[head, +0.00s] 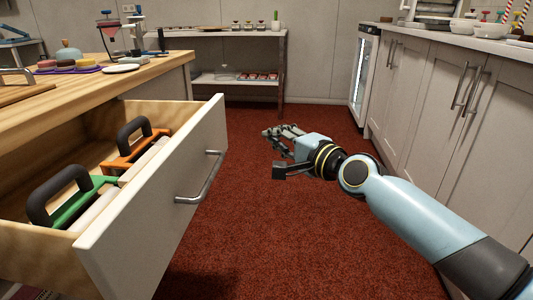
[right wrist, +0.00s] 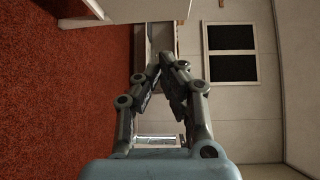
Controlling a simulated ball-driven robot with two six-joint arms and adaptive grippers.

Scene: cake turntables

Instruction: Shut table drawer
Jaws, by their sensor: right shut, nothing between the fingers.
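The table drawer (head: 150,210) stands pulled out from the wooden table (head: 110,85) at the left of the head view. Its pale front panel carries a metal bar handle (head: 203,178). Inside lie a green tool (head: 80,205) and an orange tool (head: 128,160), both with black handles. My right gripper (head: 275,133) is shut and empty, over the red floor to the right of the drawer front and apart from it. In the right wrist view its fingertips (right wrist: 165,62) meet. My left gripper is not in view.
Grey cabinets (head: 430,110) with a counter line the right side. A shelf unit (head: 235,80) stands against the back wall. Red carpet between the drawer and the cabinets is clear. A white plate (head: 121,68) and other items stand on the table.

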